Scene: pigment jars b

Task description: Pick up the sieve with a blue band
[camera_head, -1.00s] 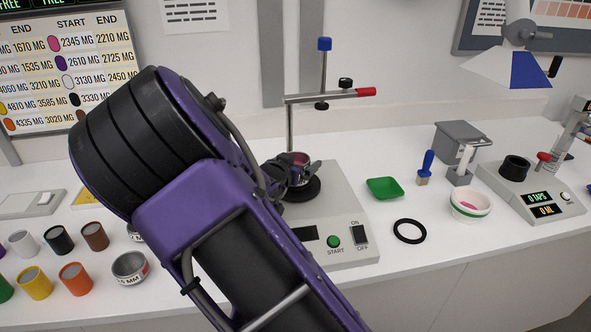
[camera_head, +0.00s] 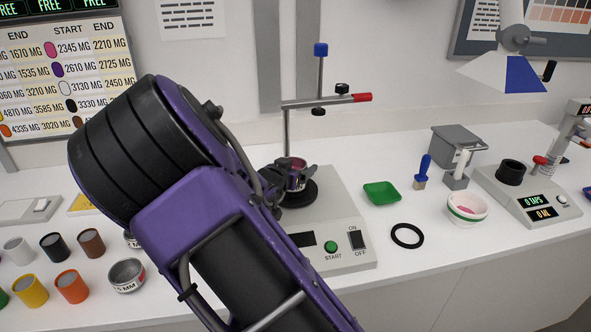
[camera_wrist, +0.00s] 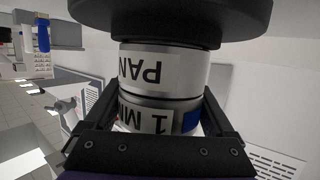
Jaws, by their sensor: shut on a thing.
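The sieve with a blue band (camera_wrist: 190,122) shows in the wrist view as a silver ring with a "1 MM" label and a blue patch. A silver pan (camera_wrist: 165,70) labelled "PAN" adjoins it, against the shaker's black round plate (camera_wrist: 170,18); this view is upside down, so the pan is beneath the sieve. My gripper (camera_wrist: 160,98) is shut on the sieve, one finger on each side. In the head view my gripper (camera_head: 288,181) is at the stack on the shaker (camera_head: 345,210), and pink stuff shows in the stack's top. My arm hides part of the shaker.
A post with a clamp bar (camera_head: 335,100) rises behind the stack. A green tray (camera_head: 381,193), black ring (camera_head: 407,236), brush (camera_head: 422,172) and white bowl (camera_head: 467,209) lie to the right. Several jars (camera_head: 71,286) and another sieve (camera_head: 127,275) stand at left.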

